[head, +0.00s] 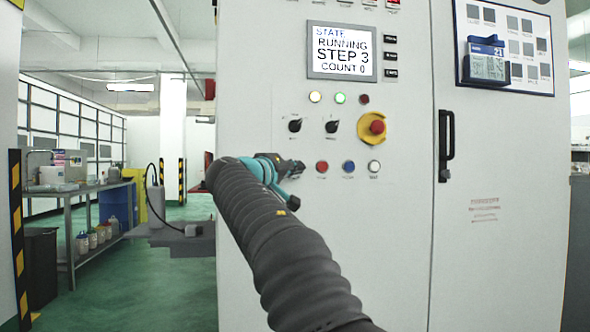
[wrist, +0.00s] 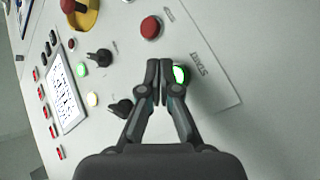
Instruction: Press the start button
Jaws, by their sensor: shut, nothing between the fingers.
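The start button (wrist: 179,74) is a round green button, lit, beside the printed word START in the wrist view. The fingers partly cover it there, and in the head view it is hidden behind my gripper. My gripper (wrist: 159,66) is shut and empty, its fingertips at the button's edge in the wrist view. I cannot tell whether they touch it. In the head view my gripper (head: 297,167) is at the panel, left of the red button (head: 322,166). The display (head: 341,51) reads STATE RUNNING, STEP 3, COUNT 0.
The white cabinet (head: 390,250) also carries a blue button (head: 348,166), a white button (head: 374,166), two black selector switches and a red emergency stop (head: 377,127) on yellow. A black door handle (head: 446,145) stands out at the right. Open green floor lies left.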

